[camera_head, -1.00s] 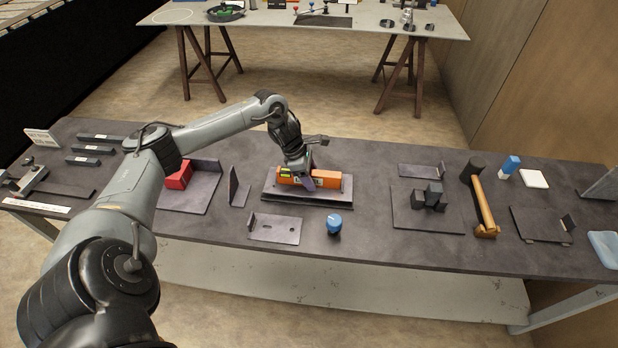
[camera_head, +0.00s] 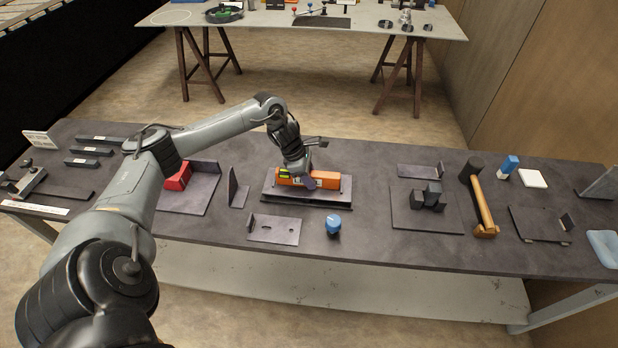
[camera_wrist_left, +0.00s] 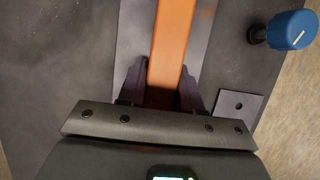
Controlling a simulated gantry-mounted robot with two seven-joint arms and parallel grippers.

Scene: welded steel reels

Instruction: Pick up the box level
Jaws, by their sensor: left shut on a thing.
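The box level is an orange bar (camera_head: 326,180) with a yellow-green vial window near its left part. It lies along a dark flat plate (camera_head: 330,199) in the middle of the table. My left gripper (camera_head: 306,180) reaches down over the bar from above and is shut on it. In the left wrist view the orange bar (camera_wrist_left: 170,45) runs between the two dark fingers, which sit on either side of it. The head view does not show clearly whether the bar touches the plate. My right gripper is in neither view.
A blue-topped knob (camera_head: 333,224) and a slotted grey bracket (camera_head: 274,229) stand in front of the plate. An upright angle piece (camera_head: 237,188) is close on the left. A dark plate with black blocks (camera_head: 400,215) and a wooden-handled mallet (camera_head: 482,205) lie to the right.

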